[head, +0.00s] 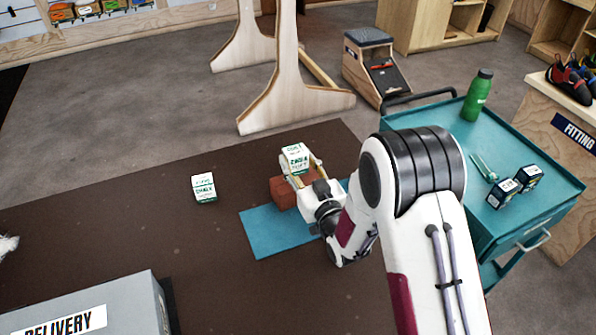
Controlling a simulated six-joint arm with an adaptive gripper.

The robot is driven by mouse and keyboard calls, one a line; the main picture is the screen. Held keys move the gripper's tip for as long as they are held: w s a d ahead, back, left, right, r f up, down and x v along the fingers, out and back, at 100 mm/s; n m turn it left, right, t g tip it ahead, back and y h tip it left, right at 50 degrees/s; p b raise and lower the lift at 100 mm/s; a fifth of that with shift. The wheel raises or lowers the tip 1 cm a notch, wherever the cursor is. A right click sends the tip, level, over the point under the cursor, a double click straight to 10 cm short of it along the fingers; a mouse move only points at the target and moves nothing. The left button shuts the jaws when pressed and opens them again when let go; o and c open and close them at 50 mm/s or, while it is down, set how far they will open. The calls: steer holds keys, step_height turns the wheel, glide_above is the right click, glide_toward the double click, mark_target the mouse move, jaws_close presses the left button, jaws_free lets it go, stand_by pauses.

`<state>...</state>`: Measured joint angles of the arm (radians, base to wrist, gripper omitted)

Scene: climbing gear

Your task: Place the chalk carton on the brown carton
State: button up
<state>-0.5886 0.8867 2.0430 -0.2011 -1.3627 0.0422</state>
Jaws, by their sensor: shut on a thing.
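A white and green chalk carton (294,157) is held upright between the fingers of my gripper (300,171), which is shut on it. The brown carton (281,194), a reddish-brown box, shows just below and behind my gripper, at the back edge of a teal mat (266,236). The chalk carton appears over the brown carton; I cannot tell whether they touch. My gripper and wrist hide the right part of the brown carton. A second, similar chalk carton (203,187) stands alone on the dark surface to the left.
A teal cart (545,190) at the right carries a green bottle (477,95) and two small dark boxes (515,187). A grey delivery box (95,305) is at the front left. A wooden stand (270,100) is behind. The dark surface left of the mat is mostly clear.

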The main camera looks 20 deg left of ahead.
mark_target(299, 174)
steer(key=shift+f, duration=1.75)
steer(key=shift+f, duration=0.15)
steer(key=o, duration=1.3)
steer(key=shift+c, duration=0.2)
steer(key=v, duration=1.2)
steer(key=shift+r, duration=0.2)
